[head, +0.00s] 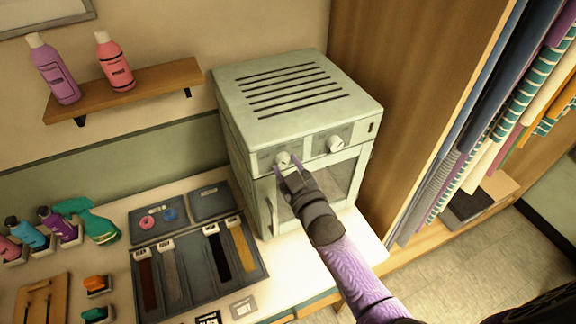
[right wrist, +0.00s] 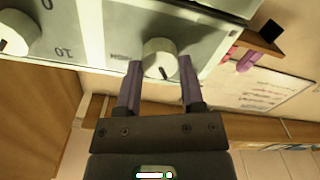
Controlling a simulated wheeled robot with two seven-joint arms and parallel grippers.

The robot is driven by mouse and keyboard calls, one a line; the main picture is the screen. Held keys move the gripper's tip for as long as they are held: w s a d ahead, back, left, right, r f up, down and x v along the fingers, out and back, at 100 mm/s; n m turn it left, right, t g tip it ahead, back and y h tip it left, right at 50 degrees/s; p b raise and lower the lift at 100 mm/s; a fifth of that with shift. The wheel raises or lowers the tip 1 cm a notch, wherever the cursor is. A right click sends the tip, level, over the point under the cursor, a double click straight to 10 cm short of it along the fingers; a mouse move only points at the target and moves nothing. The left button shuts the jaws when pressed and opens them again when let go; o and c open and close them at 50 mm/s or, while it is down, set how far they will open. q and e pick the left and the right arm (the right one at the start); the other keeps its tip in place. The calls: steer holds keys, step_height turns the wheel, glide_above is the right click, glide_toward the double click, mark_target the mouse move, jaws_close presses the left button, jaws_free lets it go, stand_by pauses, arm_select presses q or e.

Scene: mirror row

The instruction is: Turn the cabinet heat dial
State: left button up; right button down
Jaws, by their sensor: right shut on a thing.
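The cabinet (head: 237,113) is a pale green-grey box with a slotted top, standing on the counter. Its front panel has two white dials. My right gripper (head: 287,168) is at the left dial (head: 283,158), its purple fingers on either side of it. In the right wrist view the gripper (right wrist: 160,82) is shut on this dial (right wrist: 160,57), which sits between the fingertips. The other dial (head: 335,144) is free; it also shows at the left of the right wrist view (right wrist: 12,35), near printed numbers. My left gripper is not in view.
A cabinet door handle (head: 272,205) is below the held dial. A shelf (head: 135,88) holds two bottles. Hanging towels (head: 490,130) and a wooden panel (head: 400,90) stand right.

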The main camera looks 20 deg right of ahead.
steer(key=m, duration=0.5)
steer(key=shift+m, duration=0.3)
steer(key=m, duration=0.9)
steer(key=shift+f, duration=0.15)
steer(key=shift+d+m+b, duration=0.1)
steer(key=shift+m+b, duration=0.6)
steer(key=shift+m, duration=1.6)
steer(key=shift+c, duration=1)
jaws_free()
steer(key=shift+s, duration=0.1)
steer(key=s, duration=0.9)
steer(key=shift+s+d, duration=0.35)
steer(key=shift+d, duration=0.05)
